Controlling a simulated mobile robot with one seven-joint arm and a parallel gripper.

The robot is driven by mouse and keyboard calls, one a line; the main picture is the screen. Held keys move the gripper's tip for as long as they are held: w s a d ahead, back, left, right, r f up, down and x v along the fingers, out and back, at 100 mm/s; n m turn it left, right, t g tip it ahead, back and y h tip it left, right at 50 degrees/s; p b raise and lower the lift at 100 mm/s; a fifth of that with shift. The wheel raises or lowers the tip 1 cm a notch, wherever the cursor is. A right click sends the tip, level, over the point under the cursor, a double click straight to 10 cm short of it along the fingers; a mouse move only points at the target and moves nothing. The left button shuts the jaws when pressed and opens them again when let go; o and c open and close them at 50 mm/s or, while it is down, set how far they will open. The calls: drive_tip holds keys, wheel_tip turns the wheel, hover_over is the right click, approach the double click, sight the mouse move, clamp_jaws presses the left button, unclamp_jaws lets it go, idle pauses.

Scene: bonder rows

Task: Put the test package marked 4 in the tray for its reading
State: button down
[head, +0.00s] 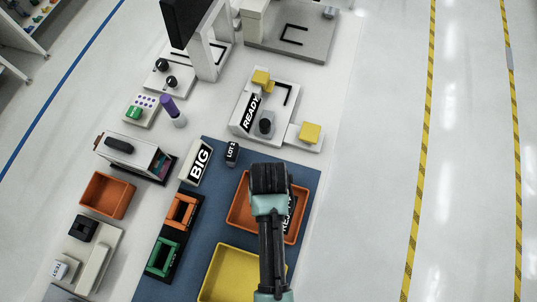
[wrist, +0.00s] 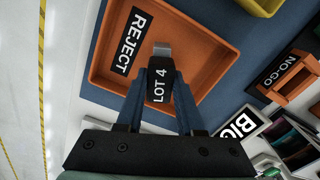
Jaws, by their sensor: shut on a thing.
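My gripper (wrist: 160,90) is shut on a black package (wrist: 157,84) with a white LOT 4 label and a grey tip. The held package shows over the orange tray (wrist: 205,98) with a REJECT label in the wrist view. I cannot tell how high above its floor it is. In the head view, my gripper (head: 268,180) covers part of this orange tray (head: 236,219) and hides the package. A yellow tray (head: 216,263) lies nearer, partly behind my arm. A white block (head: 197,162) reads BIG.
A black LOT 2 package (head: 232,153) stands beside the BIG block. Orange (head: 182,212) and green (head: 163,256) gauges stand left of the trays. A smaller orange bin (head: 107,195) is further left. A READY fixture (head: 265,110) stands beyond. The floor at the right is clear.

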drive_tip(key=shift+f, duration=0.8)
drive_tip(key=shift+f, duration=0.15)
drive_tip(key=c, duration=0.5)
unclamp_jaws()
drive_tip(key=shift+c, duration=0.2)
